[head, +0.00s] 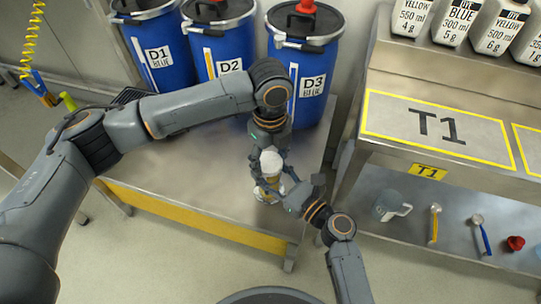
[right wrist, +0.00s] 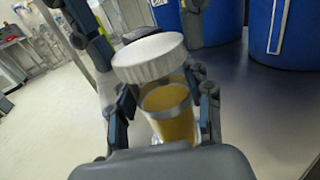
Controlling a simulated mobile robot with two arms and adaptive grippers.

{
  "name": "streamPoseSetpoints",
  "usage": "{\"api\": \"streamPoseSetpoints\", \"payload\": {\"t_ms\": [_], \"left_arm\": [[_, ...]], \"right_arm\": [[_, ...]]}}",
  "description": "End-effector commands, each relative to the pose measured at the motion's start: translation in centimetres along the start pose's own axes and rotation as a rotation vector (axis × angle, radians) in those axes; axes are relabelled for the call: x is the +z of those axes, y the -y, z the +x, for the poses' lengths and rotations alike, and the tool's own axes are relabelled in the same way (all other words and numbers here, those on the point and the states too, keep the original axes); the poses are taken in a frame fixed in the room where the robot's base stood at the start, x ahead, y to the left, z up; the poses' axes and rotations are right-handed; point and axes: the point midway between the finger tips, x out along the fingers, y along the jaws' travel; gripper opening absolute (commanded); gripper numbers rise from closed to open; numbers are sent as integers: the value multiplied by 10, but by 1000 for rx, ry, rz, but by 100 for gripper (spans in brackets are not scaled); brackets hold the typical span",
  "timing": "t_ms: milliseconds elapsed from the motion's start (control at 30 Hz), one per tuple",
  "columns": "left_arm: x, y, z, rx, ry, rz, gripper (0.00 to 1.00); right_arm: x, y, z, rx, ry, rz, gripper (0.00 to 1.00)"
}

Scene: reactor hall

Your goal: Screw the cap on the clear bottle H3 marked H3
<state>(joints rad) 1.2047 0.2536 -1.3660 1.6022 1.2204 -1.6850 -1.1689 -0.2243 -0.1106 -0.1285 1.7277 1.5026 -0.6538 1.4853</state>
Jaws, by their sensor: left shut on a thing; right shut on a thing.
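The clear bottle (right wrist: 172,122), with yellow contents, stands upright near the front right of the steel table; it also shows in the head view (head: 268,183). No H3 mark is readable. My right gripper (right wrist: 166,112) is shut around the bottle's body, one finger on each side. The white ribbed cap (right wrist: 150,60) is just above the bottle's mouth, slightly to the left in the right wrist view; it also shows in the head view (head: 271,160). I cannot tell whether cap and bottle touch. My left gripper (head: 268,150) is shut on the cap from above.
Blue drums D1 (head: 160,55), D2 (head: 222,50) and D3 (head: 308,70) stand behind on the steel table (head: 190,165). At right, bench T1 (head: 385,105) has a lower shelf with a jug (head: 390,206), scoops and a red item.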

Motion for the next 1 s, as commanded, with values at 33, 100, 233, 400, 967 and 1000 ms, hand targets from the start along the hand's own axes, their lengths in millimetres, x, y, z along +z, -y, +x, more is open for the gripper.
{"api": "streamPoseSetpoints", "payload": {"t_ms": [33, 100, 233, 400, 967, 1000], "left_arm": [[1, 0, -1, -1, 2, 97, 49], [1, -1, 0, 0, 2, 239, 49], [1, -2, 0, 0, 2, 506, 49], [2, -3, 0, 2, 2, 824, 49], [2, -3, 0, 1, 2, 902, 88], [2, -3, 0, 1, 2, 902, 88]], "right_arm": [[-1, 0, 0, -1, -2, 1, 0], [-1, 0, 0, -1, -2, 1, 0], [-1, 0, 0, -1, -2, 1, 0], [-1, 0, 0, -1, -2, 1, 0], [-1, 0, 0, 0, -2, 1, 0], [-1, 0, 0, 0, -2, 1, 0]]}}
